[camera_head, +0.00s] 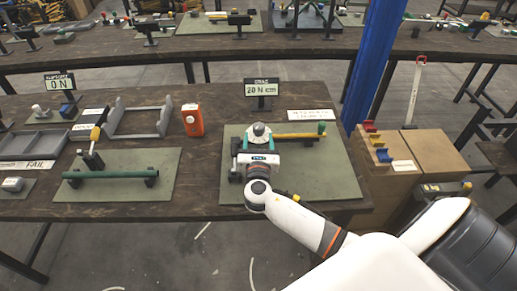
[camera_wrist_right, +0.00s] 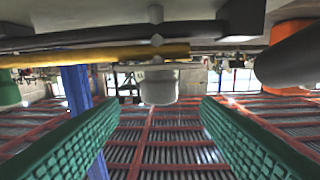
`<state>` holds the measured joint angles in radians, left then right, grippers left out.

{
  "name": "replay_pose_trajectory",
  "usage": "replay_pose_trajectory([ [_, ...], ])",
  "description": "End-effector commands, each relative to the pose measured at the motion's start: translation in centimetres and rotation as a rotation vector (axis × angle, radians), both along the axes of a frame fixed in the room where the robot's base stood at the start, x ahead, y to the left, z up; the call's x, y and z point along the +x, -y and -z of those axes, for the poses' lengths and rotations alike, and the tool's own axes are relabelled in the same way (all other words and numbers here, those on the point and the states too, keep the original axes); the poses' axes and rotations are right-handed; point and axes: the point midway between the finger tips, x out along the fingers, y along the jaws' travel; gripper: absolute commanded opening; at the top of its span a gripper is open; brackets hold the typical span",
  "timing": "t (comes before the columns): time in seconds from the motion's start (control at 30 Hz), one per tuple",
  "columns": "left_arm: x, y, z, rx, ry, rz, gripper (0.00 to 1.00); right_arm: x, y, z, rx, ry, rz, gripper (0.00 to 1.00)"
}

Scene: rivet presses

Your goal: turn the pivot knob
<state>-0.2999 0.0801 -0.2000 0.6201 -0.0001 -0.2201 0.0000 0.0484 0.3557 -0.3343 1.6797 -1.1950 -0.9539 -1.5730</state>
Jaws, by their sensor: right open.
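The pale knob (camera_head: 259,130) sits on a fixture on the right green board (camera_head: 225,195), at the left end of a yellow rod (camera_head: 296,136). My right gripper (camera_head: 258,145) is at the near side of the knob, its teal fingers around that area. In the right wrist view a pale cylinder (camera_wrist_right: 158,88), probably the knob, lies between my right gripper's (camera_wrist_right: 160,110) two green ribbed fingers. The fingers are apart, with clear gaps on both sides of it. The yellow rod (camera_wrist_right: 95,56) runs across behind. My left gripper is out of view.
A display (camera_head: 262,88) reading "20 N cm" stands behind the board. A white label (camera_head: 309,115) lies to its right. An orange device (camera_head: 192,120) and a second board with a green rod (camera_head: 110,174) are to the left. A blue post (camera_head: 373,60) rises at the right.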

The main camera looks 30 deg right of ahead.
Motion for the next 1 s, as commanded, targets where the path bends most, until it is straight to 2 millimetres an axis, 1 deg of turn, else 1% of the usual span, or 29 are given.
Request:
replay_pose_trajectory([
  [0.03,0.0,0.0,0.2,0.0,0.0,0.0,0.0,-0.8,-0.6,0.1,0.002,-0.001,-0.002,0.57],
  [0.1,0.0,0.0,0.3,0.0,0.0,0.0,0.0,-1.7,-1.2,0.2,0.002,-0.001,-0.001,0.57],
  [0.2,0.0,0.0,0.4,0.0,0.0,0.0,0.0,-2.6,-1.8,0.1,0.001,-0.001,0.0,0.57],
  [0.33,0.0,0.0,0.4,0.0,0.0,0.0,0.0,-3.2,-2.2,0.0,0.0,0.0,0.001,0.57],
  [0.57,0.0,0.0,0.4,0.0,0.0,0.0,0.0,-3.3,-2.2,0.0,0.0,0.0,0.001,0.57],
  [0.6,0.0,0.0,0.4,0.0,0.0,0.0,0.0,-3.3,-2.2,0.0,0.0,0.0,0.001,0.54],
  [0.67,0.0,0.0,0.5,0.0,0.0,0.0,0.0,-3.3,-2.1,0.0,0.003,0.003,0.0,0.44],
  [0.77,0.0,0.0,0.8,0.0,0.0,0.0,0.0,-3.3,-1.6,0.3,0.026,0.027,-0.013,0.43],
  [0.83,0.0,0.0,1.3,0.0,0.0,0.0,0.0,-3.4,-0.9,0.6,0.066,0.064,-0.031,0.43],
  [0.97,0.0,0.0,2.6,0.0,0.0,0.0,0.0,-3.6,1.2,1.2,0.211,0.182,-0.104,0.43],
  [1.0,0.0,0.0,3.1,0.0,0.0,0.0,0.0,-3.7,1.9,1.4,0.272,0.223,-0.136,0.43],
])
